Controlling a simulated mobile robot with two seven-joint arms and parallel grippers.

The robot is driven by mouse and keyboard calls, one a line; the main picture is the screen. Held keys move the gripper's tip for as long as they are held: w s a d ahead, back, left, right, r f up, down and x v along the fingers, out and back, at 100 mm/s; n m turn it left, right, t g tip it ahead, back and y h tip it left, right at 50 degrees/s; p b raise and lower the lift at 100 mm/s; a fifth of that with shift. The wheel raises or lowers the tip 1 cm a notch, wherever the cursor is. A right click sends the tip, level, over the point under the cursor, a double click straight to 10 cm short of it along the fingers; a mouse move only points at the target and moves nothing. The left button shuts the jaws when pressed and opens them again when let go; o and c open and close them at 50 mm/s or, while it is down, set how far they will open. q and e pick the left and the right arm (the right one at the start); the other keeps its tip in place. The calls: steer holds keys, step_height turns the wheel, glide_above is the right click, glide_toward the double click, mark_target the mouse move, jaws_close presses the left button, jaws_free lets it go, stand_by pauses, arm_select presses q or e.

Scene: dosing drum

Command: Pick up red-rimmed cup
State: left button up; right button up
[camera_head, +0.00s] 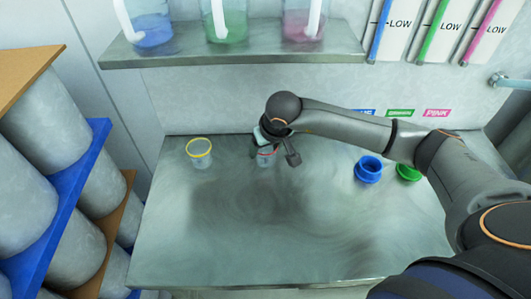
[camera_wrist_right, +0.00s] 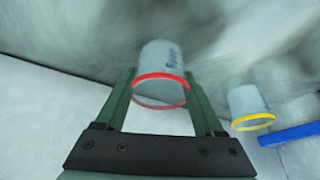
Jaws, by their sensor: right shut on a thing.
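The red-rimmed cup (camera_head: 266,158) is a small clear cup at the middle back of the metal table, partly covered by my right gripper (camera_head: 274,146). In the right wrist view the cup (camera_wrist_right: 160,58) has its red rim toward the camera and sits between the two green fingers of the right gripper (camera_wrist_right: 160,76). The fingers are shut on it from both sides near the rim. I cannot tell whether its base touches the table. My left gripper is not in view.
A yellow-rimmed cup (camera_head: 200,153) stands to the left on the metal table (camera_head: 210,250). A blue container (camera_head: 368,170) and a green one (camera_head: 407,173) stand right, near my arm. A shelf (camera_head: 240,54) with jugs overhangs the back. Drums (camera_head: 20,210) are stacked left. The table's front is clear.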

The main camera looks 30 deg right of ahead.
steer(key=shift+c, duration=0.6)
